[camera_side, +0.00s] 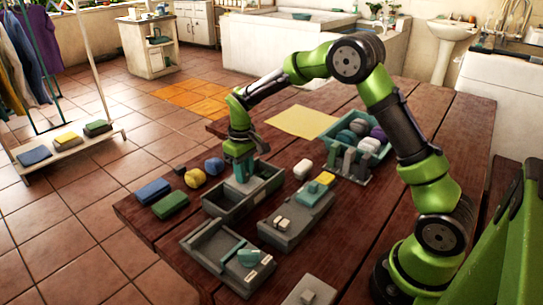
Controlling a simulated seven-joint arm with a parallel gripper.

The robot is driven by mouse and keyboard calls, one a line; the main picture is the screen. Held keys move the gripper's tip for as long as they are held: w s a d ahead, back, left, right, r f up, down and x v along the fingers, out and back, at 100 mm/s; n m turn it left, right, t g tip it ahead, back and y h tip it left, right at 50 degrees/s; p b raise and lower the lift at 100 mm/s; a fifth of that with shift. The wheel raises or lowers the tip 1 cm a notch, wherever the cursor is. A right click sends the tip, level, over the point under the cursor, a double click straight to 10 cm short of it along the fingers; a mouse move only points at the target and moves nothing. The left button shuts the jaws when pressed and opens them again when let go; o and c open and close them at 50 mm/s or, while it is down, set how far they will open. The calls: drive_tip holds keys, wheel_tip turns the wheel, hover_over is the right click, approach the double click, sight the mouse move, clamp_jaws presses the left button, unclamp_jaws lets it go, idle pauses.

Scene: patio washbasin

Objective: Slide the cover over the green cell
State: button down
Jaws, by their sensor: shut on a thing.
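My gripper (243,177) points down into an open grey-green box (227,212) on the wooden table. It is shut on a small teal-grey piece (243,187) inside that box, near its middle. The fingers hide part of this piece, and I cannot tell whether it is the cover. To the right, a grey box (288,238) has a teal block (313,192) on top, a yellow patch (325,178) at its far end and small pale pieces (282,223). I cannot make out which part is the green cell.
A divided tray (222,244) with a teal block (248,258) lies in front. A crate of rolled cloths (375,160) stands behind right. Blue (153,190) and green (170,205) blocks and yellow lumps (195,178) lie left, near the table edge. A pale yellow sheet (301,121) lies behind.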

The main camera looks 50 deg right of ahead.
drive_tip(key=d, duration=0.8)
drive_tip(key=shift+d, duration=0.25)
drive_tip(key=shift+r, duration=0.1)
drive_tip(key=c, duration=1.1)
unclamp_jaws()
drive_tip(key=shift+o, duration=0.7)
drive_tip(key=shift+a, duration=0.1)
drive_tip(key=shift+r, duration=0.2)
wheel_tip(320, 180, up, 16)
drive_tip(key=shift+r, duration=0.2)
